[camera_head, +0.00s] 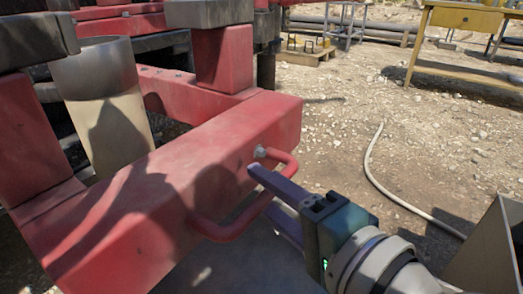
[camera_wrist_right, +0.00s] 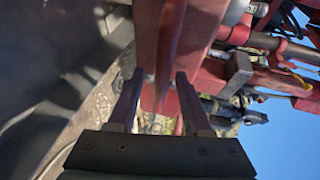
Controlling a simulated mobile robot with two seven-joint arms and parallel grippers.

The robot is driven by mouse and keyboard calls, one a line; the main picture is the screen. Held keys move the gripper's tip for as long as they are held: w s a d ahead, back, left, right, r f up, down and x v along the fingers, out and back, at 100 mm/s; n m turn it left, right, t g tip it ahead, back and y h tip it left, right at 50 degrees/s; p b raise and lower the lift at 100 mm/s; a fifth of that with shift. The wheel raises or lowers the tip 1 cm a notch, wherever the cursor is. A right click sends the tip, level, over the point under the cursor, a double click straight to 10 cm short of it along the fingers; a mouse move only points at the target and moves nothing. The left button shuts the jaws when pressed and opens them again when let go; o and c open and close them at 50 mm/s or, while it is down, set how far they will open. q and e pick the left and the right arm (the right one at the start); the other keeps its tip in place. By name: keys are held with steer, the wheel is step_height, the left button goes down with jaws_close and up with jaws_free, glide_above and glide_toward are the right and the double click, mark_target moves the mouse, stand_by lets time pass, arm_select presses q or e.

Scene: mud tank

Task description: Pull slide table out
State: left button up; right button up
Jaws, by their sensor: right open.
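The slide table (camera_head: 150,190) is a thick red beam frame running across the left of the head view. A red U-shaped handle (camera_head: 230,232) sticks out from its near face. My right gripper (camera_head: 262,190) is at this handle, with its two dark fingers open. One finger crosses above the handle's bar and the other shows below it, so the bar appears to lie between them. In the right wrist view the open fingers (camera_wrist_right: 157,82) stand either side of a red bar; contact cannot be told. My left gripper is not in view.
A grey and beige cylinder (camera_head: 110,110) stands inside the red frame. A pale hose (camera_head: 385,190) lies on the gravel at right. A yellow table (camera_head: 465,65) stands at the back right, and a grey box-like edge (camera_head: 490,250) is at the lower right. The gravel between is mostly clear.

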steer(key=p+v, duration=0.3)
steer(key=v, duration=0.7)
